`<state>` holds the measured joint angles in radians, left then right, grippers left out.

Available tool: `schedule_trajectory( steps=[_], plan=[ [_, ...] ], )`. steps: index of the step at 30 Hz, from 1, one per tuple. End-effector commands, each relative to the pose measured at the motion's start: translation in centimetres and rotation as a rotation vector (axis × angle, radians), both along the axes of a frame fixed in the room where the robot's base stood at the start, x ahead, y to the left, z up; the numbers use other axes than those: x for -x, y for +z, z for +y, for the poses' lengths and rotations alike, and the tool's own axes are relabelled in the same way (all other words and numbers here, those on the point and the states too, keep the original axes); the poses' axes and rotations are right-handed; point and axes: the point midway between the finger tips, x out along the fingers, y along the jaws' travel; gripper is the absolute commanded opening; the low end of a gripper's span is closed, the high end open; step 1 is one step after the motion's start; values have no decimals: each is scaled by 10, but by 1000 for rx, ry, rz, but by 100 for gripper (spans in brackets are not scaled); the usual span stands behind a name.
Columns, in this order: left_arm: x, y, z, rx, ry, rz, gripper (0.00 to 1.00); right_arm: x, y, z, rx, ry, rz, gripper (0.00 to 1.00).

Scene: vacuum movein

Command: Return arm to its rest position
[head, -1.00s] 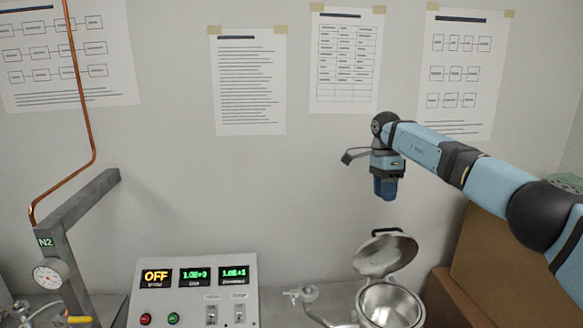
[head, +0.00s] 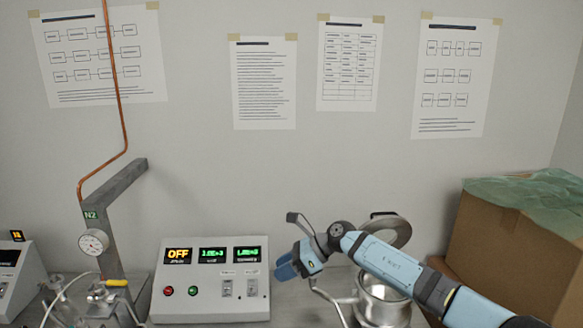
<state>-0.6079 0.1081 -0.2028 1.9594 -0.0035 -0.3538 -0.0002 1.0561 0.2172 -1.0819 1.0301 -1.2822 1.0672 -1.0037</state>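My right arm (head: 385,262) comes in from the lower right, low over the bench. My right gripper (head: 288,265) has blue fingers that point left, just right of the control box. The fingers look close together, but I cannot tell whether they are open or shut. No held object shows. Behind the arm is a metal chamber (head: 373,303) with its round lid (head: 388,232) tilted up; the arm hides part of both. My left arm and gripper are not in view.
The control box (head: 212,302) shows OFF on its first display. At left stand a grey post (head: 109,205) with a gauge (head: 93,242) and copper pipe (head: 115,80). A cardboard box (head: 515,245) stands at right. Papers hang on the wall.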

Motion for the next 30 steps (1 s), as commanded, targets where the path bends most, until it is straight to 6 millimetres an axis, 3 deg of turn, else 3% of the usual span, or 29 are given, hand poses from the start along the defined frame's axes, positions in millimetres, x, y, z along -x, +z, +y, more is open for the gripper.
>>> schedule_trajectory(
  steps=[1, 4, 7, 10, 14, 19, 23, 25, 26, 30],
  plan=[
    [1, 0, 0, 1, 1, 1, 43, 19, -4, 23, -137, -67, 58, 37],
    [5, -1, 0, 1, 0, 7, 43, 43, 7, 50, -410, -243, 202, 37],
    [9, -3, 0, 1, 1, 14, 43, 60, 18, 54, -662, -439, 382, 37],
    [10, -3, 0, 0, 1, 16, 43, 71, 25, 37, -894, -651, 590, 37],
    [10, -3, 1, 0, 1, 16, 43, 86, 18, -8, -1160, -944, 885, 37],
    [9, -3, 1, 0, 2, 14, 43, 123, -20, -89, -1442, -1355, 1288, 37],
    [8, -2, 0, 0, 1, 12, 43, 175, -61, -151, -1603, -1689, 1588, 37],
    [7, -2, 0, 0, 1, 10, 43, 211, -82, -181, -1668, -1877, 1741, 37],
    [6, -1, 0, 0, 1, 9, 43, 228, -91, -193, 1680, 1945, -1790, 37],
    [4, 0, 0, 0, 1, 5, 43, 296, -115, -229, 1400, 1818, -1606, 37]
  ],
)
